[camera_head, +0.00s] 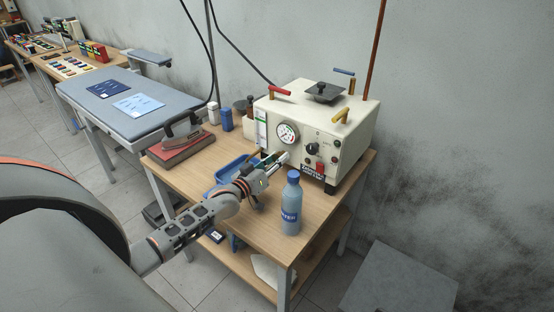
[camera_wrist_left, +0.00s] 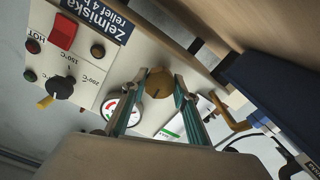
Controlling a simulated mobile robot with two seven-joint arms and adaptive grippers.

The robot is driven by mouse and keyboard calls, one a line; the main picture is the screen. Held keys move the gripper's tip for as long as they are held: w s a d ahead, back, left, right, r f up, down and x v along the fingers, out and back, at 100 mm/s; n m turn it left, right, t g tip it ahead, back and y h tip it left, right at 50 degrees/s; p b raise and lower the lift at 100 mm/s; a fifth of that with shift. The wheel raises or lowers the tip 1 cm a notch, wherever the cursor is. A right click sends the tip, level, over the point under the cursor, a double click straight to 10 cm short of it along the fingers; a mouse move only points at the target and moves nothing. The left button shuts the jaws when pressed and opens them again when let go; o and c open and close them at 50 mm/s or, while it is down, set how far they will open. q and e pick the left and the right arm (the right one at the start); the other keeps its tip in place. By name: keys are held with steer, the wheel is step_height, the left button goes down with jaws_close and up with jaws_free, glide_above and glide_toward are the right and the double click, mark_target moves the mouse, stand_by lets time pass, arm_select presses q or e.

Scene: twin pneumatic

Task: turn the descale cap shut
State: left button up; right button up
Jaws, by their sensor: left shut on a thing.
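The cream steam boiler (camera_head: 318,112) stands at the back of the wooden table, with a pressure gauge (camera_head: 287,133) and a black dial (camera_head: 311,149) on its front. In the left wrist view the round brass descale cap (camera_wrist_left: 159,80) sits low on the boiler front, near the gauge (camera_wrist_left: 125,108). My left gripper (camera_head: 279,160) reaches the lower boiler front. In the left wrist view its two fingers (camera_wrist_left: 160,88) lie on either side of the cap, shut on it. In the head view the cap is hidden behind the fingers. My right gripper is not in view.
A blue water bottle (camera_head: 291,205) stands close to the right of my left gripper. A blue tray (camera_head: 229,170) lies behind my wrist. An iron (camera_head: 182,132) rests on a red pad (camera_head: 186,148) at the left. The table's front right is clear.

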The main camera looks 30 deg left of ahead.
arm_select(q)
steer(key=shift+m, duration=0.6)
steer(key=o, duration=1.1)
steer(key=shift+s, duration=0.15)
steer(key=s, duration=0.7)
steer(key=s+a, duration=0.1)
steer(key=s, duration=0.3)
steer(key=shift+s, duration=0.35)
